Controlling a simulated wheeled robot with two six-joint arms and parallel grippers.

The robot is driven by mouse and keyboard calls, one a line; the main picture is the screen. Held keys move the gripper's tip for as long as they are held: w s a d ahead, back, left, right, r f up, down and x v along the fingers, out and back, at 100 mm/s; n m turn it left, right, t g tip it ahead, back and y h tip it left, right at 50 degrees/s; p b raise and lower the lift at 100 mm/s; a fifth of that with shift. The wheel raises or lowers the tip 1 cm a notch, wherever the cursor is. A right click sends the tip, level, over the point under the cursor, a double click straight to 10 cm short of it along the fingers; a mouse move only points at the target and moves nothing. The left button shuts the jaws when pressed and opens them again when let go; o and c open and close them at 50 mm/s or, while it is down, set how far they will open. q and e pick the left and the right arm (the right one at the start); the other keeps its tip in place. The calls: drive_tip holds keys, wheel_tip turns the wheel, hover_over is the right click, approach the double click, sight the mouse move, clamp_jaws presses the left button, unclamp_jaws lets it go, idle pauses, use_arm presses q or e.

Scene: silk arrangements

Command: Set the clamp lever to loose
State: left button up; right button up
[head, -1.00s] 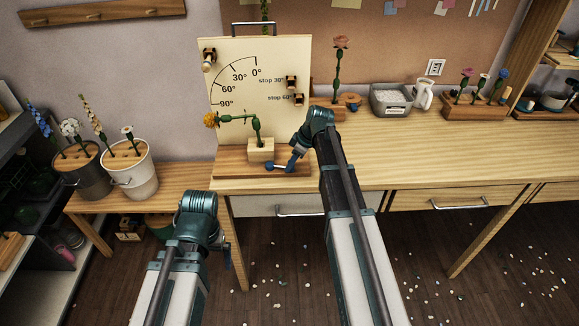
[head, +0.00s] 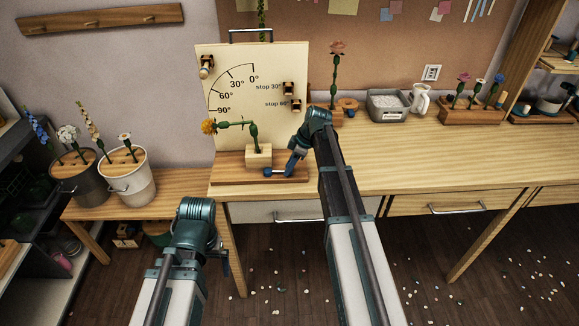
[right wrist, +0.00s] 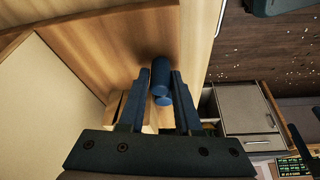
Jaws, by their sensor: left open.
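The clamp lever (head: 269,172), with blue ends, sits low at the front of the wooden clamp block (head: 259,160), on the board's base. A green stem with a yellow-orange flower (head: 209,127) rises from the block and bends left toward the 90° mark. My right gripper (head: 288,170) is at the lever's right part.
The angle board (head: 275,85) stands upright behind the clamp, with two stop pegs (head: 290,92) on its right. Flower buckets (head: 123,178) stand on a lower bench at left. A grey tray (head: 388,105) and flower rack (head: 470,112) stand at right. The bench's right front is clear.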

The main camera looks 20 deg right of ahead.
drive_tip(key=o, duration=0.3)
drive_tip(key=shift+o, duration=0.2)
drive_tip(key=shift+r, duration=0.1)
drive_tip(key=p+v, duration=1.2)
drive_tip(key=v, duration=0.1)
drive_tip(key=shift+r+p, duration=0.3)
drive_tip(key=shift+p, duration=0.1)
drive_tip(key=shift+s+d, duration=0.15)
drive_tip(key=s+a+f+m+g+h+b, duration=0.1)
drive_tip(key=s+a+f+m+h+b, duration=0.1)
drive_tip(key=s+a, duration=1)
drive_tip(key=s+a+f+m+g+h+b, duration=0.1)
drive_tip(key=s+a+f+m+h+b, duration=0.2)
drive_tip(key=s+a, duration=0.9)
wheel_tip(320, 180, down, 4)
drive_tip(key=s+m+b, duration=0.1)
drive_tip(key=m+b, duration=0.1)
drive_tip(key=m, duration=0.1)
drive_tip(key=shift+s+a+m, duration=0.2)
drive_tip(key=shift+s+m, duration=0.05)
drive_tip(key=shift+m, duration=0.05)
